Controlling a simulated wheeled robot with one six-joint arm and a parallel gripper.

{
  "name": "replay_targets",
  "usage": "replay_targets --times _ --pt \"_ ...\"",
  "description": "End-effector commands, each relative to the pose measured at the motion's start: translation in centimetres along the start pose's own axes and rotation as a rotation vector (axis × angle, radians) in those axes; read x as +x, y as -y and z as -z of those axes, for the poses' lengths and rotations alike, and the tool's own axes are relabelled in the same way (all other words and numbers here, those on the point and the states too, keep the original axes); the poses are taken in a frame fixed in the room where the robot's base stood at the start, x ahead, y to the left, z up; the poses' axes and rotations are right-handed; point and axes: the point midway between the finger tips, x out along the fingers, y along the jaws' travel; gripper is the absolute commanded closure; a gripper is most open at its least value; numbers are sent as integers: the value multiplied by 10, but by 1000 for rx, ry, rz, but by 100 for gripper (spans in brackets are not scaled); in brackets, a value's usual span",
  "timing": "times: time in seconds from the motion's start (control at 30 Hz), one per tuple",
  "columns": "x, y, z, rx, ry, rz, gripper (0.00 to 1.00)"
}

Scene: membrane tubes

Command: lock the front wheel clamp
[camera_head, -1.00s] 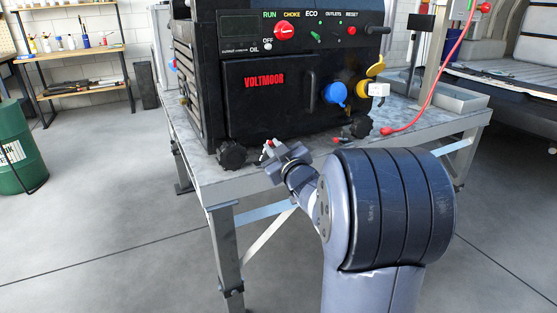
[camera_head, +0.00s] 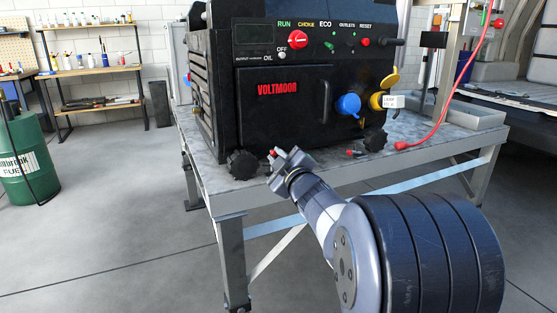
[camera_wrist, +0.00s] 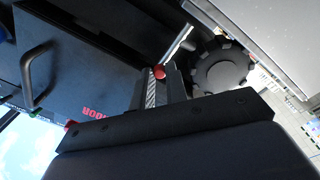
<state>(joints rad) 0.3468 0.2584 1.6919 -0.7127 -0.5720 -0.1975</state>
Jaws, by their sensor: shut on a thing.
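A black generator (camera_head: 284,105) stands on a grey metal table (camera_head: 216,202). Its knobbly black wheel (camera_head: 243,165) sits near the table's front left corner; in the wrist view the wheel (camera_wrist: 220,68) is just right of my fingers. My gripper (camera_head: 281,160) is beside this wheel, on its right. In the wrist view my gripper (camera_wrist: 163,80) is shut on the clamp lever, whose red knob (camera_wrist: 159,72) shows at the fingertips. The red knob (camera_head: 273,153) also shows in the head view.
A second wheel (camera_head: 375,140) has a red-tipped lever (camera_head: 355,152) beside it. A red cable (camera_head: 446,128) hangs at the right to the tabletop. A green fuel drum (camera_head: 24,160) stands far left. The floor in front is clear.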

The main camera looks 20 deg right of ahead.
Motion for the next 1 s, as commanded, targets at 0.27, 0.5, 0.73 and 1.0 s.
replay_targets --times 0.27,0.5,0.73,1.0 --pt "0 1 0 0 -1 3 85" --pt "0 1 0 0 -1 2 66" --pt "0 0 0 1 -1 1 64" --pt "-24 -1 1 0 0 1 64"
